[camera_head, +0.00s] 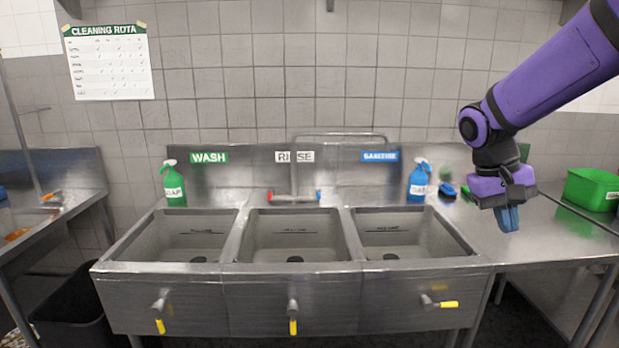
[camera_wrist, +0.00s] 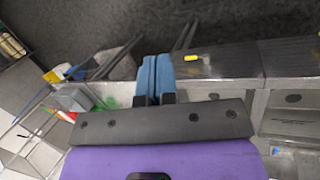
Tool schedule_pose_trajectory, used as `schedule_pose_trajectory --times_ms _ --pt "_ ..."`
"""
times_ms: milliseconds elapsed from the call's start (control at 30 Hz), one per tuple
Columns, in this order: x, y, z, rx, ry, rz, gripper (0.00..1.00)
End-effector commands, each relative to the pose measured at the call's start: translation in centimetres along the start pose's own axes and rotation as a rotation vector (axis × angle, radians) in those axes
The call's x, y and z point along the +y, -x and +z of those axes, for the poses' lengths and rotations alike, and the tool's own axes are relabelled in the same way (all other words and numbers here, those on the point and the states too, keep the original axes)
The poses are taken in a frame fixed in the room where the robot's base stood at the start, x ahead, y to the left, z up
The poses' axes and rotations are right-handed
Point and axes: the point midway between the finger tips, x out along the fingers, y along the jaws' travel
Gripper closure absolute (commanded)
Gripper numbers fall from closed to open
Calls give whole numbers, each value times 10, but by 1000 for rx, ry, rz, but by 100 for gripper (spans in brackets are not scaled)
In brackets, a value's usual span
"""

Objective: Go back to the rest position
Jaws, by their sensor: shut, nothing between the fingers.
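My gripper (camera_head: 508,218) is at the right in the head view, at the end of my purple arm. It hangs with its blue fingers pointing down, in front of the steel counter (camera_head: 540,232) to the right of the sinks. The fingers are together and nothing is between them. In the wrist view my gripper (camera_wrist: 154,75) shows two blue fingers side by side, with the dark floor and the sink unit's front edge beyond them.
Three sinks (camera_head: 292,268) with yellow-handled taps fill the middle. A green bottle (camera_head: 174,185), a blue bottle (camera_head: 418,183) and brushes (camera_head: 449,190) stand behind. A green tub (camera_head: 592,190) is at right. A black bin (camera_head: 72,308) stands at left.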

Motion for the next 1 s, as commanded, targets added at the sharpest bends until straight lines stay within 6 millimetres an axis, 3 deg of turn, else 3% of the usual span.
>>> schedule_pose_trajectory --times_ms 300,700,1000 --pt "10 30 75 202 35 -174 100" --pt "8 42 161 480 76 -322 100" --pt "4 40 194 608 92 -362 100"
